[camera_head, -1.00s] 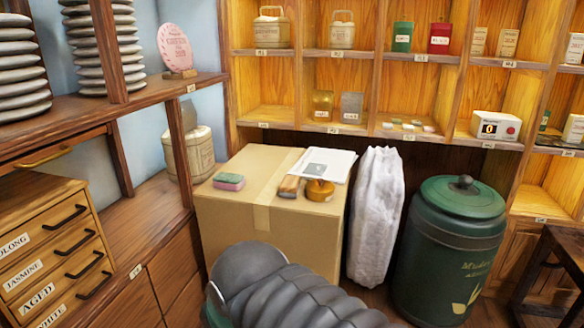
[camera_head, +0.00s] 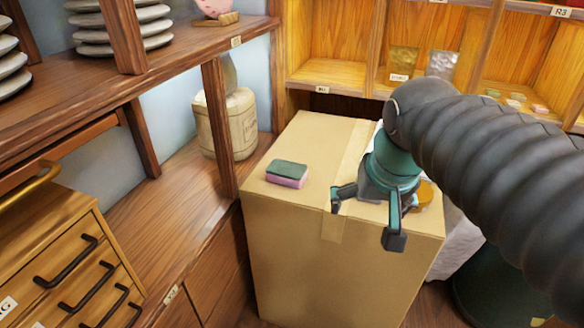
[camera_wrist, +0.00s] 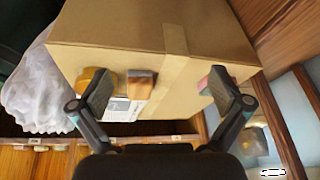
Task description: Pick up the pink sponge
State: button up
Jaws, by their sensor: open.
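The pink sponge (camera_head: 287,174) has a dark green top layer and lies on the left part of the top of a cardboard box (camera_head: 290,250). My gripper (camera_head: 366,221) is open and empty, to the right of the sponge and over the front of the box. The sponge's pink edge also shows in the wrist view (camera_wrist: 203,82), mostly hidden behind one finger of my gripper (camera_wrist: 170,95). The fingers are apart from the sponge in the head view.
A round orange-brown item (camera_head: 424,196) and a brown block (camera_wrist: 141,84) lie on the box, right of the sponge. A wooden shelf post (camera_head: 219,130) and a pale jar (camera_head: 226,125) stand left of the box. The box top around the sponge is clear.

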jog(key=w+a+r+m+g, duration=0.1)
jog(key=w+a+r, duration=0.15)
jog(key=w, duration=0.35)
jog(key=w+a+r+m+g, duration=0.1)
jog(key=w+a+r, duration=0.15)
jog(key=w, duration=0.25)
jog(key=m+g+p, duration=0.1)
jog(key=g, duration=0.1)
send_over(287, 168)
notch_tip(287, 168, down, 13)
jog(key=shift+r+b, duration=0.2)
jog(key=shift+b, duration=0.35)
jog(key=shift+c, duration=0.3)
jog(key=c, duration=0.3)
